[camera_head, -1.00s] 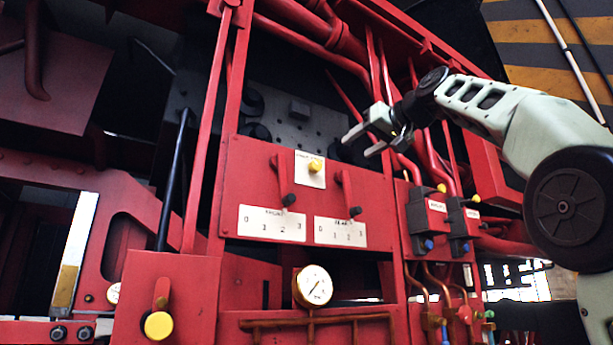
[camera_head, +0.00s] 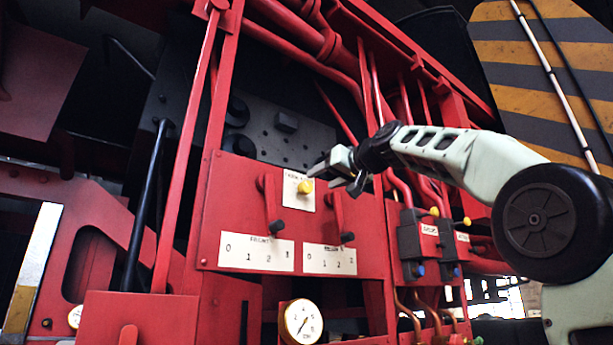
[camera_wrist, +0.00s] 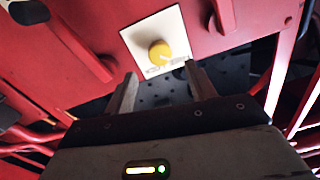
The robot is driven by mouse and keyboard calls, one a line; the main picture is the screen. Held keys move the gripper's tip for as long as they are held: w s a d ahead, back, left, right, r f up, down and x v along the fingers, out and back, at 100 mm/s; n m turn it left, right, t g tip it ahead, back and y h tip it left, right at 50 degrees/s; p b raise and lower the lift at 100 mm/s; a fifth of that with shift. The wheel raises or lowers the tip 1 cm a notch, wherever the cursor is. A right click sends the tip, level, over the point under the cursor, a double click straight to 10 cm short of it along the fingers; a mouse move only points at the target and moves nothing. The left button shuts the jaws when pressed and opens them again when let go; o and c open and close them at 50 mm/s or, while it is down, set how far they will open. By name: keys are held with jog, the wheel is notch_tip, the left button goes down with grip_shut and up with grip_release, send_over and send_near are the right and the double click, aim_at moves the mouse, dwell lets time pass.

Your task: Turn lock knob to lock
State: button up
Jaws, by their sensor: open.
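The lock knob (camera_head: 305,187) is a small yellow knob on a white plate (camera_head: 297,203) at the top of the red panel. In the wrist view the yellow knob (camera_wrist: 160,51) sits ahead of the fingertips, about midway between them, with a pale mark on its face. My gripper (camera_head: 335,169) is open, just right of and above the knob in the head view. In the wrist view its two fingers (camera_wrist: 160,80) are spread and empty. I see no contact with the knob.
Two red levers with black ends, the left lever (camera_head: 271,205) and right lever (camera_head: 340,215), flank the plate. Numbered scales (camera_head: 256,252) lie below them. A round gauge (camera_head: 301,321) is lower down. Red pipes and black valve boxes (camera_head: 418,245) stand right of the panel.

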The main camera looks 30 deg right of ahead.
aim_at(308, 186)
jog(key=w+p, duration=0.6)
jog(key=shift+w+a+r, duration=0.2)
jog(key=shift+r, duration=0.1)
jog(key=shift+w+f+p, duration=0.3)
jog(key=shift+w+p, duration=0.4)
jog(key=shift+w, duration=0.1)
jog(key=c, duration=1)
